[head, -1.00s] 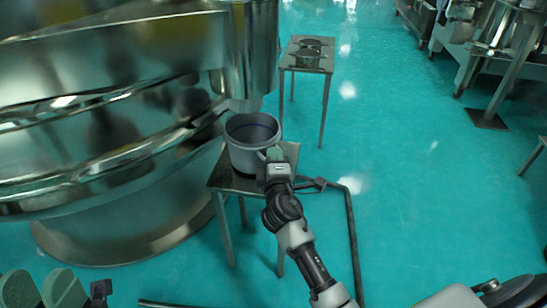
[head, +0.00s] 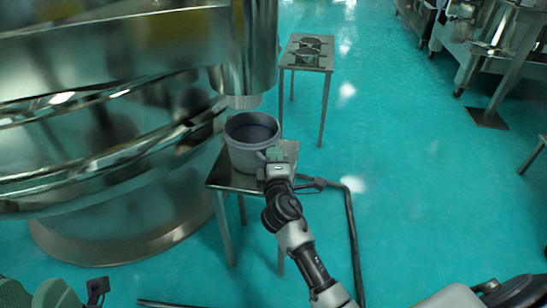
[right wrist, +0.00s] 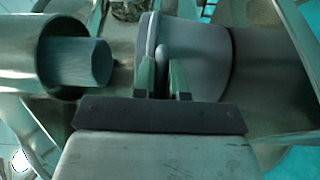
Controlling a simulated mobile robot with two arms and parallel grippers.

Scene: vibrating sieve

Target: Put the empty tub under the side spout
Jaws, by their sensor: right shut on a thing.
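The grey tub (head: 240,155) is upright at the small metal stand (head: 225,182) beside the big sieve. Its open top shows and looks empty. The sieve's side spout (head: 243,101) ends just above the tub's far rim. I cannot tell whether the tub's base touches the stand. My left gripper (head: 40,292) is partly cut off at the lower left corner.
The shiny sieve body (head: 110,120) fills the left side. A second metal stand (head: 308,62) stands behind, to the right. A dark pipe (head: 352,235) runs at floor level right of the near stand. The green floor (head: 420,170) to the right is clear.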

